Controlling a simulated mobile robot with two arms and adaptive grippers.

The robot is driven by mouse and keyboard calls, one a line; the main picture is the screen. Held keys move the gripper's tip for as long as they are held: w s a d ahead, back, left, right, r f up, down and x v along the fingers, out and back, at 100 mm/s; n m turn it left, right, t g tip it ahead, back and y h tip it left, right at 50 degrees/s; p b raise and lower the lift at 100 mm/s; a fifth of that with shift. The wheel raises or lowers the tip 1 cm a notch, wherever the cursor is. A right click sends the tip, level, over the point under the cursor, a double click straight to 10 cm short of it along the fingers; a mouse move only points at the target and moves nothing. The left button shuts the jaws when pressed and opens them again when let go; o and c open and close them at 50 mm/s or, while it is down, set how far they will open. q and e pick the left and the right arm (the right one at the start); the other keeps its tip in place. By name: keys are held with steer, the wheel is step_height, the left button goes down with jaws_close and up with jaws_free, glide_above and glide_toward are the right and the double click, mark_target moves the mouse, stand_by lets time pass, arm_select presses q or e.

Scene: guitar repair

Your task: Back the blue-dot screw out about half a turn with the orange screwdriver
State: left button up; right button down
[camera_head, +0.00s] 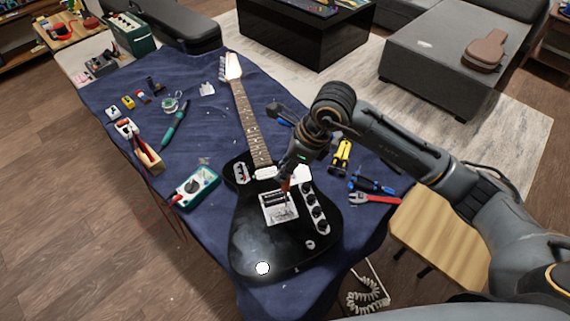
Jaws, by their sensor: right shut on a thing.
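A black electric guitar (262,239) lies face up on a blue cloth (215,140), its neck pointing to the back. My right gripper (288,174) is above the guitar body, beside the metal bridge (278,208). It is shut on the orange screwdriver (286,184), of which only a small orange part shows below the fingers. The screwdriver's tip is close to the bridge; I cannot tell whether it touches a screw. The blue-dot screw is too small or hidden to make out. My left gripper is not in view.
A teal multimeter (197,187) lies left of the guitar. A yellow-handled tool (342,155), blue-handled pliers (371,185) and a red-handled tool (374,198) lie to its right. A wooden stool (440,235) stands at the right. The cloth left of the guitar neck is partly clear.

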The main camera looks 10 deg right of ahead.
steer(key=shift+f, duration=0.35)
steer(key=shift+f+m, duration=0.1)
steer(key=shift+m, duration=0.2)
steer(key=m+t+h+b, duration=0.1)
steer(key=m, duration=0.2)
steer(key=m+t, duration=0.1)
steer(key=m, duration=0.1)
steer(key=shift+m+h, duration=0.7)
steer(key=shift+m, duration=0.7)
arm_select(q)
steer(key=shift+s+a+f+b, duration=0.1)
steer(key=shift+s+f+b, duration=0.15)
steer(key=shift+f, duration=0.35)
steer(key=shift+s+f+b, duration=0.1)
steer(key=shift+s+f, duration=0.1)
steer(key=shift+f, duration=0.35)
arm_select(e)
steer(key=m+h, duration=0.1)
steer(key=m, duration=0.3)
steer(key=shift+w+t+h, duration=0.1)
steer(key=shift+t+h, duration=0.2)
steer(key=shift+h, duration=0.1)
steer(key=shift+d, duration=0.1)
arm_select(q)
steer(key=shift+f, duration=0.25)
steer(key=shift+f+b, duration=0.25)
steer(key=shift+b, duration=0.25)
